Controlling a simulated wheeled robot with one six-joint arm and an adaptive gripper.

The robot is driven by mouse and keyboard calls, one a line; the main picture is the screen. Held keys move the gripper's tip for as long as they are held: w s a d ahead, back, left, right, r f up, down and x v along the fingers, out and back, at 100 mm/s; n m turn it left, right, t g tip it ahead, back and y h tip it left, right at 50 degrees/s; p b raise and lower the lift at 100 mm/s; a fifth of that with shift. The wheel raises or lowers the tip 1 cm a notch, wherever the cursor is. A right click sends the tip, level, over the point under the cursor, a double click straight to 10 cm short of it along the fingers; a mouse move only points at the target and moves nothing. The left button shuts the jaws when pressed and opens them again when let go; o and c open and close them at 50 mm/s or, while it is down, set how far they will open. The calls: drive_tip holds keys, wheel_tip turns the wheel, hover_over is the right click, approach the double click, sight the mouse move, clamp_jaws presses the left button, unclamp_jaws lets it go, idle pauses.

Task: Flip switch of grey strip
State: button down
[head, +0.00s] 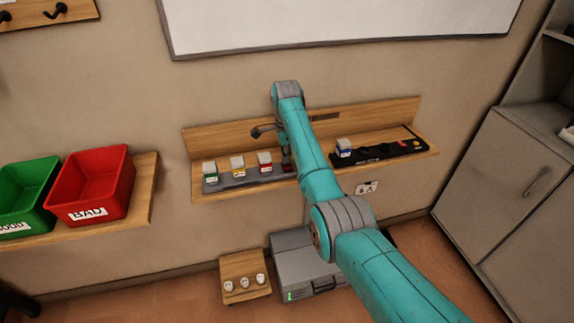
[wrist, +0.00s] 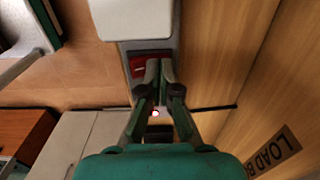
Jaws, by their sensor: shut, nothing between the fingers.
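The grey strip (head: 235,184) lies on the left half of the wooden wall shelf, with adapters labelled green (head: 210,171), yellow (head: 238,166) and red (head: 265,162) along it. Its dark red switch (head: 289,168) is at its right end. In the wrist view the switch (wrist: 137,66) shows beside my gripper (wrist: 160,66), partly hidden by the fingers. My gripper's fingers are together and empty, with the tips over or at the switch. I cannot tell whether they touch it. My gripper (head: 286,158) also shows in the head view, pointing down.
A black strip (head: 378,152) with a blue-labelled adapter (head: 344,146) lies to the right on the same shelf (head: 425,153). The shelf's back board stands close behind my gripper. Red (head: 92,187) and green (head: 27,190) bins stand left. A small red light (wrist: 155,113) glows between the fingers.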

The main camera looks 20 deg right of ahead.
drive_tip(key=shift+r, duration=3.5)
drive_tip(key=shift+s, duration=0.1)
